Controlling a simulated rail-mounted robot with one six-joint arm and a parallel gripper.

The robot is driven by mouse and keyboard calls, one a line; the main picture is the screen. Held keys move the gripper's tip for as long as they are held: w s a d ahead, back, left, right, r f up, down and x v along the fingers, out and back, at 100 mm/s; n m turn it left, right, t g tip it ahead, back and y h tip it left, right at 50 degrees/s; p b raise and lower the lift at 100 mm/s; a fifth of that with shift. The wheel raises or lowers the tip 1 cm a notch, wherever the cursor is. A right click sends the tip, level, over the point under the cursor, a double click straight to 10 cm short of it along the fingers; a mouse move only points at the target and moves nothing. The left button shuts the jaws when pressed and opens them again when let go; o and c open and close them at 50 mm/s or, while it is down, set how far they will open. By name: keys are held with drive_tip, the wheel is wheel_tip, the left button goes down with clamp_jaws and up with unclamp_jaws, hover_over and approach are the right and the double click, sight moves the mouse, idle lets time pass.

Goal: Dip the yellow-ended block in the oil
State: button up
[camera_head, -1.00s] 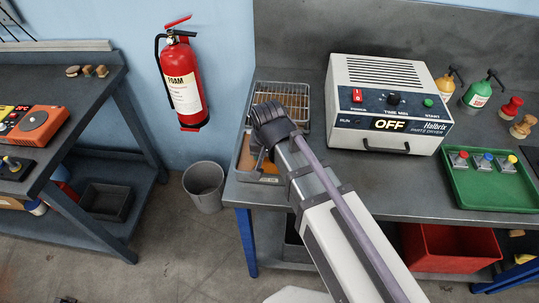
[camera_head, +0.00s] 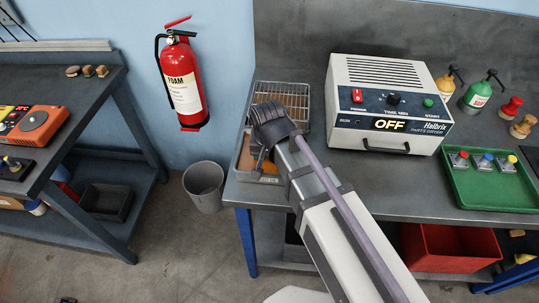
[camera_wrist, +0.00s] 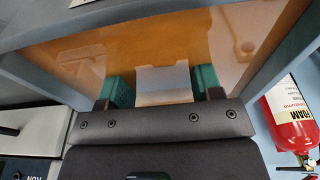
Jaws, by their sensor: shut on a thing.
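My gripper (camera_head: 262,160) reaches down into the oil tray (camera_head: 264,179) at the left end of the bench. In the wrist view its two teal pads (camera_wrist: 162,84) are shut on a pale grey block (camera_wrist: 165,93). Three grey blocks with red, blue and yellow (camera_head: 511,159) tops stand in the green tray (camera_head: 490,198) at right.
A wire rack (camera_head: 283,98) lies behind the oil tray. The parts dryer (camera_head: 390,105), reading OFF, stands to its right. Bottles and stamps (camera_head: 522,126) stand at the back right. A fire extinguisher (camera_head: 183,80) hangs left of the bench, above a bin (camera_head: 204,187).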

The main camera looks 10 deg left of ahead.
drive_tip(key=shift+r, duration=0.1)
wheel_tip(320, 180, up, 7)
drive_tip(key=p, duration=0.7)
drive_tip(key=shift+r, duration=0.2)
idle(1.0)
wheel_tip(320, 180, up, 5)
drive_tip(key=p, duration=0.5)
drive_tip(key=shift+r+p, duration=0.1)
drive_tip(key=shift+p, duration=0.25)
